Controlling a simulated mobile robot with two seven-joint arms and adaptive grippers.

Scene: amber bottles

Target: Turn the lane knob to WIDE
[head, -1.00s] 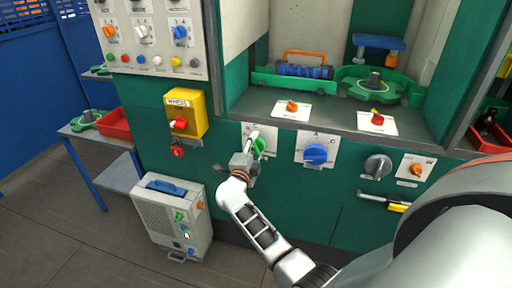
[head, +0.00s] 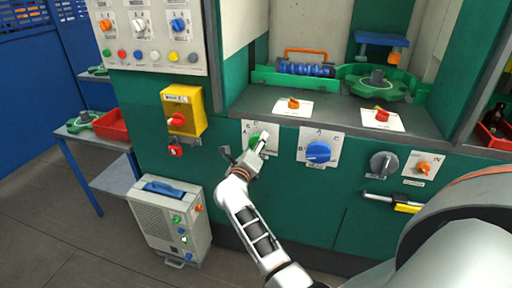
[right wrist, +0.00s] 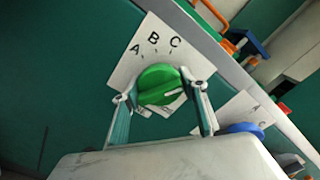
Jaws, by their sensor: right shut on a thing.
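A green knob (right wrist: 160,85) sits on a white plate (right wrist: 122,72) marked A, B and C; the lower lettering is mostly hidden, and I cannot read WIDE on it. The knob's white pointer line points to the right in the right wrist view, away from the letters. My right gripper (right wrist: 161,92) is shut on the knob, one finger on each side. In the head view the green knob (head: 255,141) is partly covered by my right gripper (head: 262,142). My left gripper is not in view.
A blue knob (head: 318,152) is close on the right, with a grey knob (head: 383,164) further right. A shelf edge with an orange knob (head: 293,104) is above.

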